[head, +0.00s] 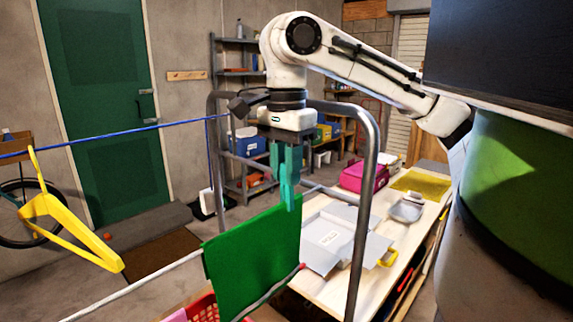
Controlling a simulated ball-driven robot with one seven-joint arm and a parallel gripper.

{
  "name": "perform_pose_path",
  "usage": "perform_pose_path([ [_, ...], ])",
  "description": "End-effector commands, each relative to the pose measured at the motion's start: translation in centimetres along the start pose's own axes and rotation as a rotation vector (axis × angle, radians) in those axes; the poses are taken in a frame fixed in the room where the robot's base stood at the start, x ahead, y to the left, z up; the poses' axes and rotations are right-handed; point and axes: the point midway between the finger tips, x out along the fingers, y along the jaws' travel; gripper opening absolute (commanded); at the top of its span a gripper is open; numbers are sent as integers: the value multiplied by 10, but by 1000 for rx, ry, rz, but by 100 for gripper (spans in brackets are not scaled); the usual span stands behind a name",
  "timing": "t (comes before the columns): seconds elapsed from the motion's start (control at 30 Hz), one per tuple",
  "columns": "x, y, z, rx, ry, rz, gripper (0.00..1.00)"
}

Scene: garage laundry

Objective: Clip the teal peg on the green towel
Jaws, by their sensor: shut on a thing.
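The green towel (252,262) hangs at the bottom centre of the head view, its top edge running up to the right. My gripper (286,185) points straight down above the towel's upper right part. It is shut on the teal peg (289,192), which is upright. The peg's lower end overlaps the towel's top edge in this view. I cannot tell whether it touches the towel or stands in front of it. The fingers and peg are similar in colour, so their boundary is unclear.
A grey metal frame (367,190) arches around my arm. A blue line (110,131) and a yellow hanger (60,215) are at left. A white line (140,284) leads to the towel. A red basket (205,308) is below; a workbench (345,290) stands right.

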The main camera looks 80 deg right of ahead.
Motion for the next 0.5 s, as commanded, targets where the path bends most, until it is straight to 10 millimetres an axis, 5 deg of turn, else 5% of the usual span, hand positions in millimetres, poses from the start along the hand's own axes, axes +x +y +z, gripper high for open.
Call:
perform_pose_path([
  [0.47, 24, 0, 0, -1, -1, 1, 0],
  [0.5, 24, 0, 0, 0, -1, 1, 23],
])
